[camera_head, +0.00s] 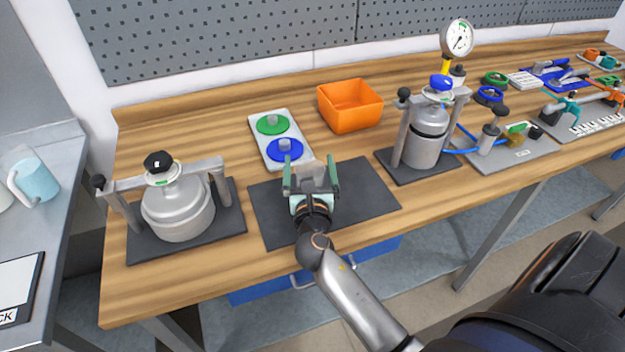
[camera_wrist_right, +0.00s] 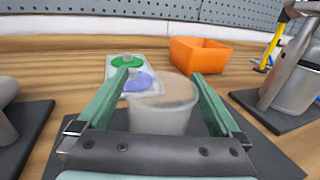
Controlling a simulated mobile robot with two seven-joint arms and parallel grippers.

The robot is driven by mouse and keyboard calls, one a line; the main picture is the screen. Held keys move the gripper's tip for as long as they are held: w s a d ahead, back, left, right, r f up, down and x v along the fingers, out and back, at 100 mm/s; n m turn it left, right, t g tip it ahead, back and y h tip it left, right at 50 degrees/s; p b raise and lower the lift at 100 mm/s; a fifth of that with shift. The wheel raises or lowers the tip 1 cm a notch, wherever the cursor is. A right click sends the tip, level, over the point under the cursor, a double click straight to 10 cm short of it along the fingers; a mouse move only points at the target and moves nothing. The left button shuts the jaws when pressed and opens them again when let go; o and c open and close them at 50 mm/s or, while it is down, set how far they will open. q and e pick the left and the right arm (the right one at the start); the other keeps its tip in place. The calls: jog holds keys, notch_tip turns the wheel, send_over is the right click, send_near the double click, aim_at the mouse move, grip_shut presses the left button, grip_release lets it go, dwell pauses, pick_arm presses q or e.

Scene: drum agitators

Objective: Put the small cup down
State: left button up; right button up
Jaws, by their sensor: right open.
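The small cup (camera_head: 311,174) is a grey-white, translucent-looking vessel at the dark mat (camera_head: 368,192) in the middle of the bench. In the right wrist view the cup (camera_wrist_right: 160,118) is upright, with a brownish top. My right gripper (camera_head: 310,163) is open, with its green fingers on either side of the cup. In the wrist view a gap shows between the cup and each finger of the gripper (camera_wrist_right: 161,77). The cup's base is hidden behind the gripper body. My left gripper is not in view.
A lidded metal pot (camera_head: 178,212) stands left, and a clamped vessel (camera_head: 425,150) with a gauge (camera_head: 457,38) stands right. Behind are a tray (camera_head: 265,155) with green and blue lids and an orange bin (camera_head: 350,105). Bare bench lies left of the tray.

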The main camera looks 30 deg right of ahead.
jog(key=shift+w+d, duration=0.15)
jog(key=shift+w, duration=0.1)
jog(key=shift+s, duration=0.1)
jog(key=shift+c, duration=0.5)
jog(key=c, duration=1.3)
jog(key=shift+r, duration=0.1)
